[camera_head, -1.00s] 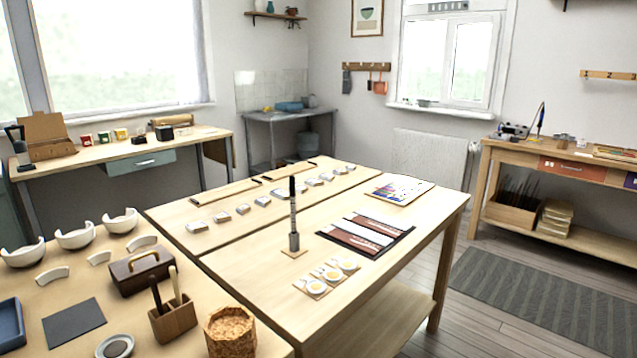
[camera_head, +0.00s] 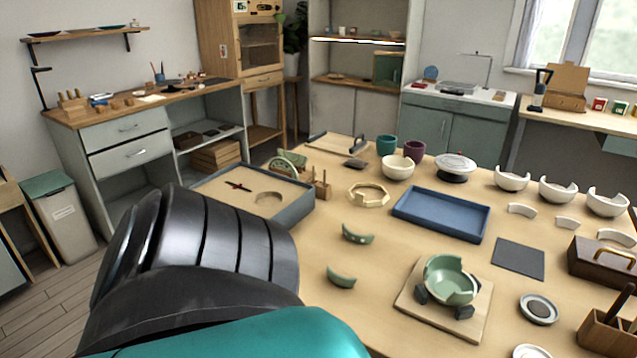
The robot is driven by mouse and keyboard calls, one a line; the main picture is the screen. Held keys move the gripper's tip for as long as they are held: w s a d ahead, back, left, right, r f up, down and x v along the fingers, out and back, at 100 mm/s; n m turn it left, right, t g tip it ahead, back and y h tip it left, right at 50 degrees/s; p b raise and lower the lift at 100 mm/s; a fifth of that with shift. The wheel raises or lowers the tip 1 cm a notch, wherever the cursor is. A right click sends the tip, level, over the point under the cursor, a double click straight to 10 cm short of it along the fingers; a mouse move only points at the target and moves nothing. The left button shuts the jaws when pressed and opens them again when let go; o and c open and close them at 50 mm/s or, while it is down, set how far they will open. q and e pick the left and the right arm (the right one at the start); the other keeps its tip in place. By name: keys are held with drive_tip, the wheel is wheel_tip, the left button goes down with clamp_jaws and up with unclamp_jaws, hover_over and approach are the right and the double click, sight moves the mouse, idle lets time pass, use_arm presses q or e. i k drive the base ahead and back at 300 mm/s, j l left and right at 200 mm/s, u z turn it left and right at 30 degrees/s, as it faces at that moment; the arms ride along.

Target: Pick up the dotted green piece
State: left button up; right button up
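Two small curved green pieces lie apart on the wooden table. The farther green piece (camera_head: 357,234) seems to carry small pale spots. The nearer green piece (camera_head: 341,277) looks plain, though both are too small to be sure of the dots. A broken green bowl (camera_head: 450,278) sits in dark supports on a square wooden board (camera_head: 410,307), to the right of both pieces. My arm, black and teal, fills the lower left in front of the table. Neither of my grippers is in view.
A grey-rimmed sand tray (camera_head: 303,207) stands left of the pieces. A wooden octagonal ring (camera_head: 368,193) and a blue tray (camera_head: 441,232) lie behind them. White broken bowls (camera_head: 558,190), a dark mat (camera_head: 518,259) and a brown box (camera_head: 604,262) are to the right.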

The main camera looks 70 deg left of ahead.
sight(360, 240)
drive_tip(key=u, duration=2)
